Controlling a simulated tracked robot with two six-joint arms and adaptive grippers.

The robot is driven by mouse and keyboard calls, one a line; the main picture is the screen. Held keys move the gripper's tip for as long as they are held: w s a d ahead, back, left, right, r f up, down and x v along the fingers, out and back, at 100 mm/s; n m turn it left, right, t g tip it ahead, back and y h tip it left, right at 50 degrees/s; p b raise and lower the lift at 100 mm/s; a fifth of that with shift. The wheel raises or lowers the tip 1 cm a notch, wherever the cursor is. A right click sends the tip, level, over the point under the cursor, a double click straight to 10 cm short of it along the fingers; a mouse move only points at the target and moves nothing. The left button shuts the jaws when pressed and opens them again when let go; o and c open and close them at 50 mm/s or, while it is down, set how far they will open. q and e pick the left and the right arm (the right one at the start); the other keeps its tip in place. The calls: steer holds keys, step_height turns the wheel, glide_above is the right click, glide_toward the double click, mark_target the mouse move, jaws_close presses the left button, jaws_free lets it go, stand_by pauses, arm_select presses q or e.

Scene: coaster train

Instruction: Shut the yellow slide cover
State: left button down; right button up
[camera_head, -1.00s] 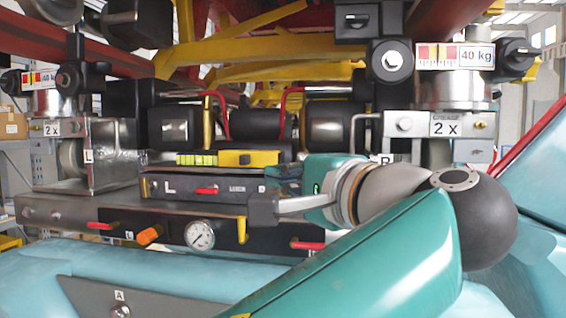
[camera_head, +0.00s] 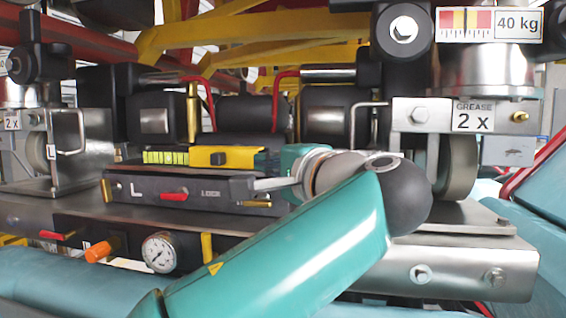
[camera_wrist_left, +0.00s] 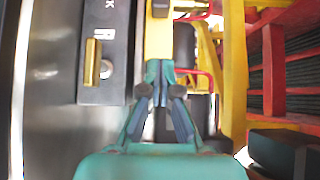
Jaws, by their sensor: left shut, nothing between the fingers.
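The yellow slide cover (camera_head: 222,157), with a dark knob on it, lies along the top of the black box marked L (camera_head: 150,192). To its left a bright yellow-green strip (camera_head: 165,157) is uncovered. My left gripper (camera_head: 262,163) is at the cover's right end, its fingers partly hidden by its own body and a grey lever. In the left wrist view, my gripper's blue fingers (camera_wrist_left: 160,92) are shut with nothing between them, their tips close to a yellow part (camera_wrist_left: 158,38), which looks like the cover. I cannot tell whether they touch. My right gripper is out of view.
A metal bracket marked GREASE 2 X (camera_head: 473,115) stands to the right. Yellow and red beams cross behind.

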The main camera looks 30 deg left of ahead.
mark_target(227, 158)
arm_select(q)
steer(key=a, duration=0.5)
steer(key=shift+w+a, duration=0.2)
steer(key=shift+s+a+p, duration=0.1)
steer(key=shift+a+p, duration=0.2)
steer(key=shift+a, duration=0.1)
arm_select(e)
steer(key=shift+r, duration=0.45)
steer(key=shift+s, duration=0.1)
